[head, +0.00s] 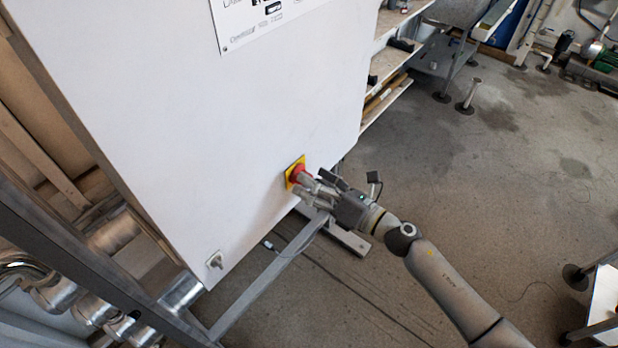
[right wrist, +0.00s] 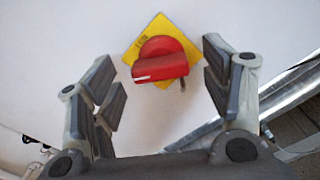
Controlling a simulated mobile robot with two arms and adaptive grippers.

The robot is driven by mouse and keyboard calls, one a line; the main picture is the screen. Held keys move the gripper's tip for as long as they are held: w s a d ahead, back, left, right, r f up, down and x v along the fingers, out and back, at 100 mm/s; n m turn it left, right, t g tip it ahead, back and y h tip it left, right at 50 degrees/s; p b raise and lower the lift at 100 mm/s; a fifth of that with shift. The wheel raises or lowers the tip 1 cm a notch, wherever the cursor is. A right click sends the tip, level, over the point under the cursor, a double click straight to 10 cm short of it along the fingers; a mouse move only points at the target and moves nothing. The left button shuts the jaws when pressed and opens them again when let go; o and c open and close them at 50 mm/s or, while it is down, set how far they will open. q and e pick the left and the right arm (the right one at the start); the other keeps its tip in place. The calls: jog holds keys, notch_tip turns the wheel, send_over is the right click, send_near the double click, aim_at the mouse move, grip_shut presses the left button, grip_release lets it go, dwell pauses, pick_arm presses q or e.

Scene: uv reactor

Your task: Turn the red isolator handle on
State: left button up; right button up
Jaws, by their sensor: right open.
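The red isolator handle (right wrist: 163,60) is a red knob on a yellow square plate (right wrist: 158,31), fixed to the front of a white cabinet. In the head view the handle (head: 299,171) is low on the cabinet's right side, partly covered by my gripper. My right gripper (head: 312,186) is open in front of it. In the right wrist view its fingers (right wrist: 162,80) stand to the left and right of the handle, with gaps on both sides. A white line on the knob lies nearly level. My left gripper is not in view.
The white cabinet (head: 215,130) fills the left of the head view. A small metal latch (head: 215,260) sits near its lower corner. A metal frame bar (head: 268,280) runs below it. Shelves (head: 392,60) stand behind. The grey floor at right is mostly open.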

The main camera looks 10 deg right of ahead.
jog(key=v, duration=1)
jog(key=shift+d, duration=0.15)
jog(key=shift+s, duration=0.1)
jog(key=shift+c, duration=0.4)
